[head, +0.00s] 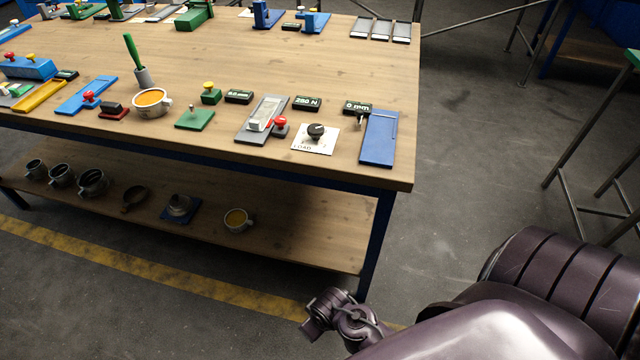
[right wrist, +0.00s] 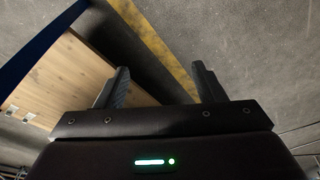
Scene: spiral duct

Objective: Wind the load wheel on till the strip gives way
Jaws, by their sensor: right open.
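The load wheel (head: 316,131) is a dark round knob on a white plate marked LOAD (head: 314,145), near the front right of the wooden bench. Left of it is a grey fixture (head: 258,122) with a pale block and a red knob (head: 280,122); I cannot tell whether a strip is in it. A display behind reads 280 N (head: 307,102). My right gripper (right wrist: 158,88) is open and empty in the right wrist view, off the bench, with floor beyond its fingers. My left gripper is not in view.
A 0 mm display (head: 357,107) and a blue plate (head: 379,140) stand right of the wheel. A cup of orange contents (head: 151,101) stands farther left. The lower shelf (head: 300,240) holds several cups.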

